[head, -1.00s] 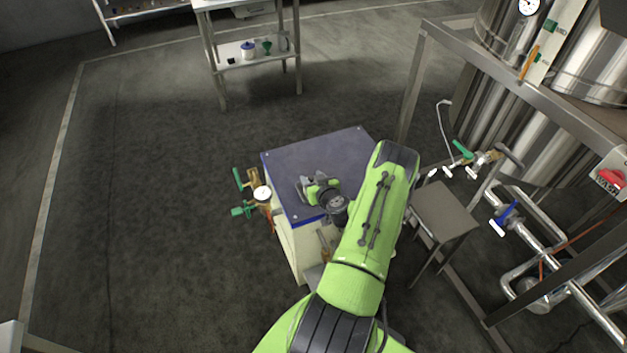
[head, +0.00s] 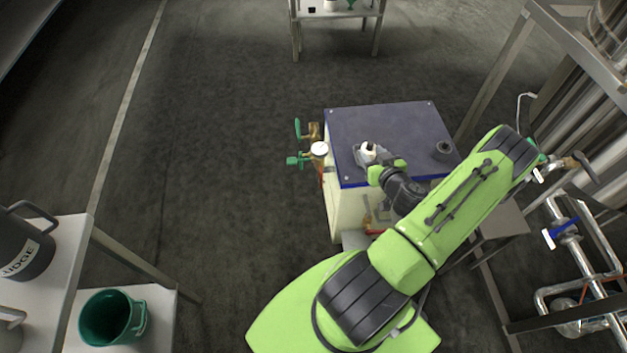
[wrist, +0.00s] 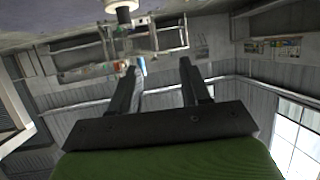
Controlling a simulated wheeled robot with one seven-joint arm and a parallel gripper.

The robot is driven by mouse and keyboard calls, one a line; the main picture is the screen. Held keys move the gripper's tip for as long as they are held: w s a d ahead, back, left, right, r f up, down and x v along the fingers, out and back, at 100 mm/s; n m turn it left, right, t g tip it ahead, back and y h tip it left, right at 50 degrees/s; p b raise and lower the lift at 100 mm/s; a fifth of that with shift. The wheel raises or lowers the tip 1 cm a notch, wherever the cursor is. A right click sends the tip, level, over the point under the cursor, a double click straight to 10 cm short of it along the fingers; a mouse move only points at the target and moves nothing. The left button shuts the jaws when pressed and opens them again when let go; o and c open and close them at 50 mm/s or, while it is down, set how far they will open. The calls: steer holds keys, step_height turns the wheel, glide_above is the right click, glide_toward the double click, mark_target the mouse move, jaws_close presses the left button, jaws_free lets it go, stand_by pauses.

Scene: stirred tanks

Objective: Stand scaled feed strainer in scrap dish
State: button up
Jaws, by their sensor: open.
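My gripper (head: 364,156) is low over the front left part of the blue cabinet top (head: 400,122), its jaws open. In the wrist view its two fingers (wrist: 160,68) are apart with nothing between them. A small white round piece (head: 368,149) shows right by the fingers. It also shows at the top edge of the wrist view (wrist: 121,6), beyond the fingertips, with a dark collar. It may be the strainer; I cannot tell for sure. A dark grey round piece with a hollow centre (head: 444,150) sits on the cabinet top's right side. I cannot identify the scrap dish.
Green-handled valves and a gauge (head: 319,149) stick out from the cabinet's left side. A dark labelled jug (head: 22,250) and a green bucket (head: 106,318) stand at lower left. Pipework (head: 565,235) stands at right. The floor between is clear.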

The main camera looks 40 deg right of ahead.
steer(key=w+a+r+n+g+y, duration=0.1)
steer(key=w+a+r+n+y, duration=0.35)
steer(key=a, duration=0.35)
steer(key=w+a+r+n+g+y, duration=0.1)
steer(key=w+a+r+n+y, duration=0.3)
steer(key=a, duration=0.3)
steer(key=s+a+r+n+g, duration=0.1)
steer(key=s+a+r+g, duration=0.1)
steer(key=a+r, duration=0.3)
steer(key=s+a+r+g, duration=0.1)
steer(key=a+r+g, duration=0.25)
steer(key=a, duration=0.45)
steer(key=s+a+r+m+h, duration=0.1)
steer(key=s+a+r+m, duration=0.1)
steer(key=s+r, duration=0.3)
steer(key=s+a+r+m+h, duration=0.2)
steer(key=s+r, duration=0.3)
steer(key=s, duration=0.6)
steer(key=shift+a+m, duration=0.15)
steer(key=shift+m, duration=0.4)
steer(key=shift+w+r, duration=0.1)
